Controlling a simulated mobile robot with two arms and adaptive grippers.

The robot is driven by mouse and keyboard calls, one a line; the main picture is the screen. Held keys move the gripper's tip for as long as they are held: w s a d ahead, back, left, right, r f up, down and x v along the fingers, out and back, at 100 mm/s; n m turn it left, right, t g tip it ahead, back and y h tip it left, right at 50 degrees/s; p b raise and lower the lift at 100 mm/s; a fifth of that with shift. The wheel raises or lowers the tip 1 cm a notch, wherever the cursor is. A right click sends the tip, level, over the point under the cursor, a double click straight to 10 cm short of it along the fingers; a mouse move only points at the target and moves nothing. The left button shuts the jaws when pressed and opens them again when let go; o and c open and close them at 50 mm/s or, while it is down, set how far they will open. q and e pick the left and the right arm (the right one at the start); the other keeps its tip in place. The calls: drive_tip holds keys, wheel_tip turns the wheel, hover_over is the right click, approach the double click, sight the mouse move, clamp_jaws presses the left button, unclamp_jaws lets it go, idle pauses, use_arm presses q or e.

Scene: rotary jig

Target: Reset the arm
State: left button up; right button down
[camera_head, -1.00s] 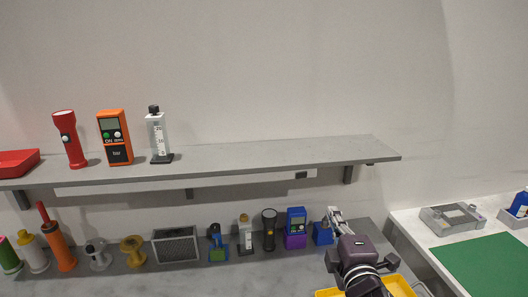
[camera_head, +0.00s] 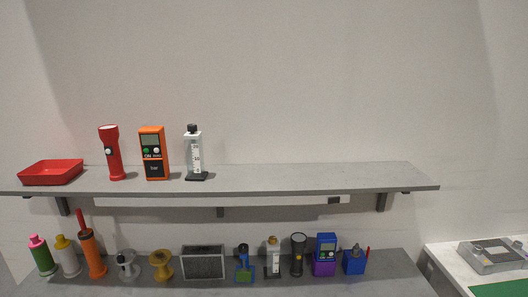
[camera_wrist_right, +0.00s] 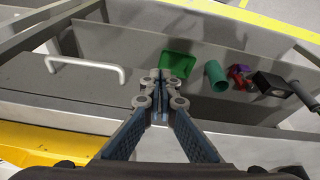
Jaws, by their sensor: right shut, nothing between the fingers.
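My right gripper (camera_wrist_right: 160,85) shows in the right wrist view. Its fingers meet at the tips, with nothing between them. A green tray (camera_wrist_right: 177,65) lies just beyond the fingertips. A grey panel or drawer front with a pale bar handle (camera_wrist_right: 85,66) is to the left of the fingers; whether the fingers touch anything there I cannot tell. Neither gripper shows in the head view, and my left gripper is in no view.
In the head view, a wall shelf (camera_head: 300,178) bears a red tray (camera_head: 52,172), a red flashlight (camera_head: 111,152), an orange meter (camera_head: 154,153) and a bottle (camera_head: 194,153). Many items line the counter (camera_head: 395,273) below. A green cylinder (camera_wrist_right: 216,76) and a black box (camera_wrist_right: 270,84) lie right of my gripper.

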drive_tip(key=s+f+g+b, duration=0.1)
drive_tip(key=s+f, duration=0.1)
drive_tip(key=f, duration=1.1)
drive_tip(key=s+f+b, duration=0.1)
drive_tip(key=s+f, duration=0.2)
drive_tip(key=f, duration=1.1)
drive_tip(key=s+d+f+g+b, duration=0.1)
drive_tip(key=s+d+f, duration=0.2)
drive_tip(key=s+f, duration=1.1)
drive_tip(key=shift+s+d+b, duration=0.15)
drive_tip(key=shift+s+b, duration=0.25)
drive_tip(key=shift+s, duration=0.05)
drive_tip(key=shift+f, duration=0.1)
